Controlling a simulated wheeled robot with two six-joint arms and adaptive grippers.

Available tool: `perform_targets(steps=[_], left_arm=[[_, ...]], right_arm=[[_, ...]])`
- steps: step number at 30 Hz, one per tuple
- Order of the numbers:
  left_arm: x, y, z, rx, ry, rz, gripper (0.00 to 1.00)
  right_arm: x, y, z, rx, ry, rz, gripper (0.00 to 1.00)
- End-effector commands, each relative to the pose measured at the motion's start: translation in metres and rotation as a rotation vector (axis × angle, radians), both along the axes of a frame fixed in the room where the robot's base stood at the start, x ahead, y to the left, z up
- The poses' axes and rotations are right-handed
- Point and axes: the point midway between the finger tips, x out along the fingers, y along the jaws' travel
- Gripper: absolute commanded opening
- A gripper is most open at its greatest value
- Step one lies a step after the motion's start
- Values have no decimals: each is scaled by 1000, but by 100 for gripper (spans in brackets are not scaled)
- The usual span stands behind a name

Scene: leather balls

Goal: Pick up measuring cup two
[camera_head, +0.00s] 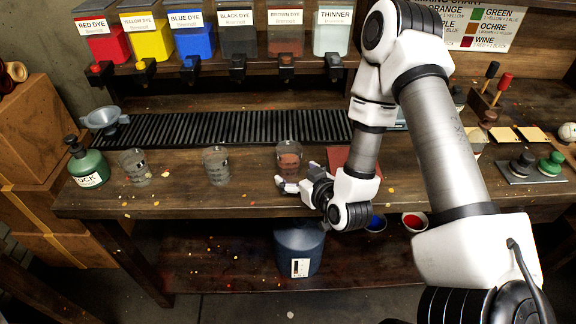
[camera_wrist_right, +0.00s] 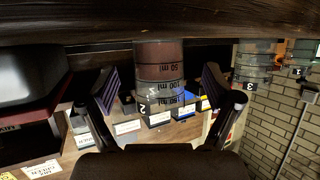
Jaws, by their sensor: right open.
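A clear measuring cup (camera_head: 289,158) with reddish-brown contents stands upright at the right end of a row of cups on the workbench. In the right wrist view, which is upside down, the same cup (camera_wrist_right: 158,78) shows a mark that looks like a 2 and ml lines. My right gripper (camera_head: 287,186) is at the bench's front edge, just in front of this cup. Its two fingers (camera_wrist_right: 160,92) are spread, with the cup framed between them and no clear contact visible. Two other measuring cups (camera_head: 217,166) (camera_head: 135,167) stand to the left. My left gripper is not in view.
A black slotted drain (camera_head: 220,127) runs behind the cups, below the dye dispensers (camera_head: 190,40). A reddish-brown pad (camera_head: 345,158) lies right of the cup. A blue canister (camera_head: 300,250) sits on the lower shelf.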

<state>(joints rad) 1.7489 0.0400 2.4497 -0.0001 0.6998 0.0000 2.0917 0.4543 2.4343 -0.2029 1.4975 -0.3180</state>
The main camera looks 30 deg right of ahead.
Motion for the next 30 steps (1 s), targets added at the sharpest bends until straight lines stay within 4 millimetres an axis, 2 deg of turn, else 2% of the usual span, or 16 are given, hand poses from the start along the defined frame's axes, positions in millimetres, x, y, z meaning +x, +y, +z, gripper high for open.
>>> perform_targets(steps=[2, 6, 13, 17, 18, 19, 30], left_arm=[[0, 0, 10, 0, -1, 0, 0], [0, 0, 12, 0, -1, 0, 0], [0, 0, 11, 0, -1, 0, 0], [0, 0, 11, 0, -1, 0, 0], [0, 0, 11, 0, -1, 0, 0], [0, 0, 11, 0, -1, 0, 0], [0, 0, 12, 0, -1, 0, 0]], right_arm=[[14, -3, -2, -3, -1, 1, 89], [33, -5, -12, -2, -1, 2, 89], [35, -5, -15, 1, 0, 1, 89], [35, -5, -14, 1, 0, 1, 43], [35, -5, -15, 1, 0, 0, 29], [35, -5, -15, 1, 0, 0, 20], [35, -5, -13, 1, 0, 0, 19]])
